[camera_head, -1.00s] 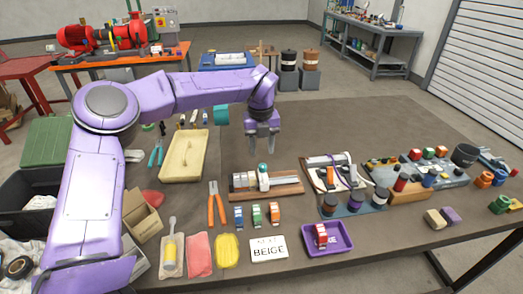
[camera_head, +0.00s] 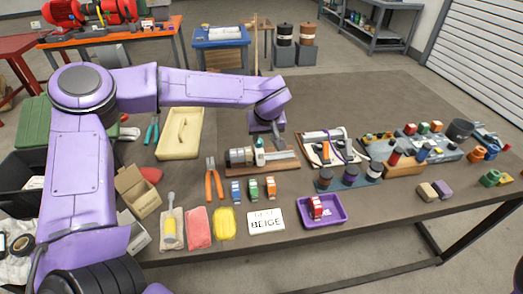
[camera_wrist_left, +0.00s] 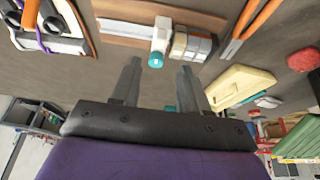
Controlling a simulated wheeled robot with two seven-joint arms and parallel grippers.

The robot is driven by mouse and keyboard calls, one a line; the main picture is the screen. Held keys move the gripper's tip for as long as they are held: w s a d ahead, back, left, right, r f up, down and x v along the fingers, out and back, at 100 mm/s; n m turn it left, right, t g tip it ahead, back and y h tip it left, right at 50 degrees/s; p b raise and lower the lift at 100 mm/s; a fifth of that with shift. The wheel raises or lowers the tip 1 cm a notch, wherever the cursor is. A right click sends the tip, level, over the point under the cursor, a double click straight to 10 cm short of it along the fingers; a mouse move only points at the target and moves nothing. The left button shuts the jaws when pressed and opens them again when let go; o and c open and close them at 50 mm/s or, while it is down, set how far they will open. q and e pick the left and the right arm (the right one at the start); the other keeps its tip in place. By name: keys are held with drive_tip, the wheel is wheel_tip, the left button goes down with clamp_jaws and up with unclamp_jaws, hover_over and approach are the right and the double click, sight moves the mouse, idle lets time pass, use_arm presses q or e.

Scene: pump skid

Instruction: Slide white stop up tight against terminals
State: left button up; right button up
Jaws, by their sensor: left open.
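The white stop (camera_head: 259,156) has a teal top and stands on a rail on a wooden board (camera_head: 287,164). The grey and beige terminals (camera_head: 240,156) sit on the same rail, just left of the stop in the head view. In the left wrist view the white stop (camera_wrist_left: 161,36) is beside the terminals (camera_wrist_left: 192,45); whether they touch I cannot tell. My left gripper (camera_head: 277,139) is at the board's far side, just right of and behind the stop. Its two fingers (camera_wrist_left: 158,82) are apart and empty, pointing toward the stop.
Orange-handled pliers (camera_head: 213,180) lie left of the board, with a cream tray (camera_head: 166,146) beyond. A second board with a purple cable (camera_head: 333,149) stands to the right. Several small coloured blocks (camera_head: 253,188) stand in front. The table behind the board is mostly clear.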

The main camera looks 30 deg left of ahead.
sight(261, 151)
use_arm(q)
drive_tip(key=p+x, duration=0.1)
drive_tip(key=x, duration=0.9)
drive_tip(key=shift+s, duration=0.1)
clamp_jaws()
